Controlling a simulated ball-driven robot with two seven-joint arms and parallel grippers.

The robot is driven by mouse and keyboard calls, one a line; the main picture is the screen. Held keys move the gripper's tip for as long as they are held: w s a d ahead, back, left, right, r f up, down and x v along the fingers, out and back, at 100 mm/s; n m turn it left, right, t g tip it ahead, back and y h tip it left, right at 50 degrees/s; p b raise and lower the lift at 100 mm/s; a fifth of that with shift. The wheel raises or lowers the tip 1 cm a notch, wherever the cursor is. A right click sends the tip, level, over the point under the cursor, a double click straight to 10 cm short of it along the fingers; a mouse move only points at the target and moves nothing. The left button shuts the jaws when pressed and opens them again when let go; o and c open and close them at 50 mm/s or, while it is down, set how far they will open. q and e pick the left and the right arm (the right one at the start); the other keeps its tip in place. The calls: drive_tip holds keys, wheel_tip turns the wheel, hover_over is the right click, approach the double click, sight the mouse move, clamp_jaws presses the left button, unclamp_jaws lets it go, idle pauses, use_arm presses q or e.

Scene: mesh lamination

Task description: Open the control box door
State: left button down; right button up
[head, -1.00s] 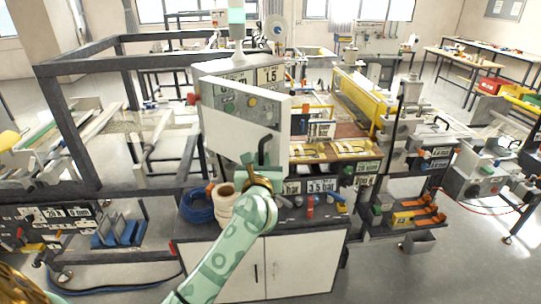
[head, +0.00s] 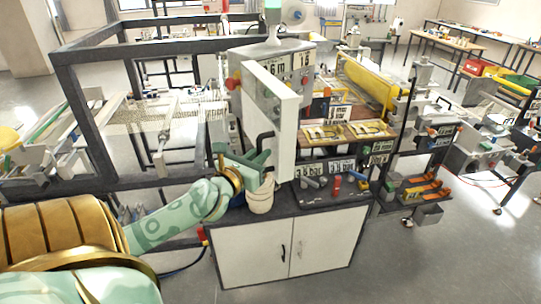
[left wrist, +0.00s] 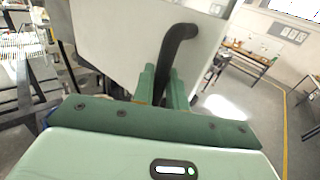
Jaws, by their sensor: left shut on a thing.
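The control box (head: 272,52) stands on the bench in the head view, with its white door (head: 262,105) swung out from the box front toward me and seen at a steep angle. A black bar handle (head: 266,140) sits on the lower part of the door near its free edge. My left gripper (head: 260,160) is shut on this handle. In the left wrist view the gripper fingers (left wrist: 164,85) lie on both sides of the dark handle (left wrist: 176,45), with the pale door (left wrist: 110,40) behind. The box interior is mostly hidden behind the door. My right gripper is out of view.
A white spool (head: 262,196) stands on the bench just below my left gripper. The white cabinet (head: 250,255) is under it. A dark frame (head: 85,100) rises at left. A panel with a red knob (head: 336,186) lies to the right. The floor in front is clear.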

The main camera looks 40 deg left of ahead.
use_arm(q)
drive_tip(key=shift+s+a+r, duration=0.1)
drive_tip(key=shift+a+r, duration=0.05)
drive_tip(key=c, duration=1.5)
unclamp_jaws()
drive_tip(key=shift+w+a, duration=0.1)
drive_tip(key=shift+w, duration=0.1)
drive_tip(key=s+d+b, duration=0.2)
drive_tip(key=s+d, duration=0.1)
drive_tip(key=s, duration=1.3)
drive_tip(key=shift+b, duration=0.3)
